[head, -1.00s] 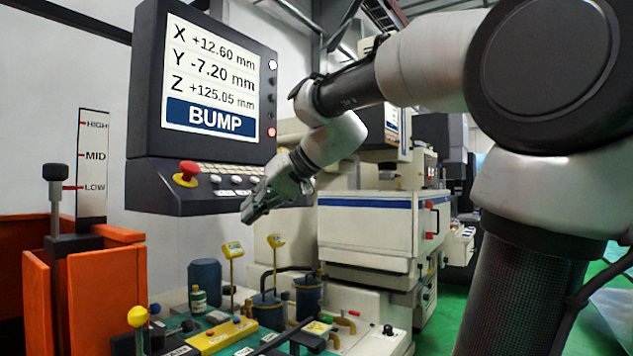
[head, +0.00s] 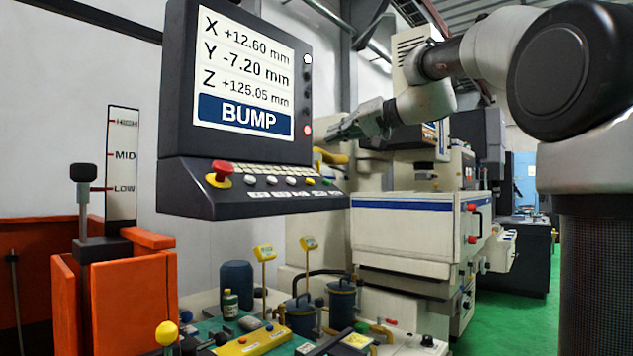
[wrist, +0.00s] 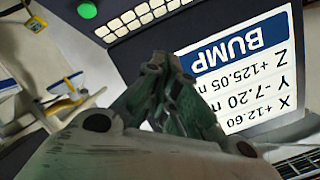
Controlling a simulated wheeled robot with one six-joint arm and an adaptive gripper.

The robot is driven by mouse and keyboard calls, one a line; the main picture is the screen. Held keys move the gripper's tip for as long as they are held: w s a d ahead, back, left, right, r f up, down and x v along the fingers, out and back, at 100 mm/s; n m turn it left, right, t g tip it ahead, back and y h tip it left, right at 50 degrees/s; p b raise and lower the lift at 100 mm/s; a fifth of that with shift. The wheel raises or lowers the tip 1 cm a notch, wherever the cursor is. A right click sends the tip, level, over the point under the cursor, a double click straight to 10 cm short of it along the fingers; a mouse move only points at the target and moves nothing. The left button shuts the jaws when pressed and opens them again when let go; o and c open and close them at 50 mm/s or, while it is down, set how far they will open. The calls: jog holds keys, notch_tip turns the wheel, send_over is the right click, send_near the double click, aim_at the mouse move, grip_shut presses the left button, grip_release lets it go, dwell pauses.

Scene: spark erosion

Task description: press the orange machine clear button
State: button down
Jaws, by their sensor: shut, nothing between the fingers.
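The control panel (head: 250,208) is a dark sloping ledge under the monitor, with a row of small buttons. A small yellow-orange button (head: 310,181) sits near its right end, beside a green button (head: 327,182); its label is too small to read. My gripper (head: 332,133) is shut and empty, to the right of the monitor and higher than the buttons. In the wrist view my gripper (wrist: 160,65) shows in front of the upside-down screen (wrist: 240,70), with the green button (wrist: 87,10) at the top. The orange button cannot be made out there.
A red mushroom button (head: 219,174) stands at the panel's left end, with several white buttons beside it. The screen (head: 243,75) reads BUMP. A white machine cabinet (head: 405,230) stands behind to the right. Below is a bench with a yellow block (head: 252,341) and pots.

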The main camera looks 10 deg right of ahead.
jog(key=shift+f, duration=0.1)
jog(key=shift+w+a+f, duration=0.5)
jog(key=shift+w+f, duration=0.15)
jog(key=shift+f, duration=0.55)
jog(key=shift+w+a+f, duration=0.45)
jog(key=shift+w+f, duration=0.15)
jog(key=shift+f, duration=0.65)
jog(key=shift+w+a+f, duration=0.5)
jog(key=shift+w+f, duration=0.15)
jog(key=shift+f, duration=0.55)
jog(key=shift+w+a+f, duration=0.15)
jog(key=shift+w+f, duration=0.05)
jog(key=shift+f, duration=0.15)
jog(key=shift+w+a+f, duration=0.15)
jog(key=shift+f, duration=0.2)
jog(key=shift+r, duration=0.1)
jog(key=shift+s+d+r, duration=0.25)
jog(key=shift+s+r, duration=0.1)
jog(key=shift+r, duration=0.25)
jog(key=shift+s+d+r, duration=0.3)
jog(key=shift+s+r, duration=0.05)
jog(key=shift+r, duration=0.35)
jog(key=shift+s+d+r, duration=0.25)
jog(key=shift+s+r, duration=0.15)
jog(key=shift+r, duration=0.35)
jog(key=shift+s+d+r, duration=0.3)
jog(key=shift+s+r, duration=0.05)
jog(key=shift+r, duration=0.35)
